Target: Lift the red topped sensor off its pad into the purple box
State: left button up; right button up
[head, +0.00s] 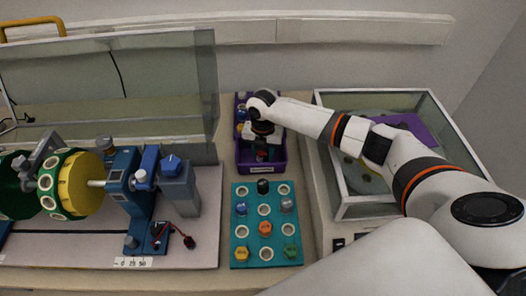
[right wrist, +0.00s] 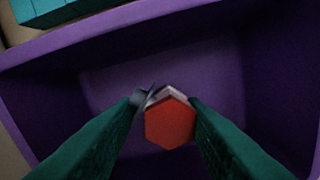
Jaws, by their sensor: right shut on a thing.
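The purple box (head: 248,168) stands behind the teal pad tray, and its inside fills most of the right wrist view (right wrist: 215,65). My right gripper (head: 262,147) reaches down over the front part of the box. In the right wrist view my right gripper (right wrist: 167,104) is shut on the red topped sensor (right wrist: 171,122), whose hexagonal red top faces the camera. The sensor also shows small and dark in the head view (head: 262,156). I cannot tell whether it touches the box floor. My left gripper is not in view.
The teal pad tray (head: 252,220) holds several coloured sensors and white-ringed pads, close in front of the box. Other items lie in the back of the box. A blue and yellow rotating rig (head: 85,183) stands left, and a clear-walled case (head: 342,205) stands right.

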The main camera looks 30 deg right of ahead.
aim_at(263, 153)
jog(key=shift+f, duration=0.35)
jog(key=o, duration=1)
jog(key=shift+r, duration=0.1)
jog(key=shift+r+p, duration=2.35)
jog(key=shift+r, duration=0.1)
notch_tip(263, 153, up, 12)
jog(key=shift+b, duration=0.8)
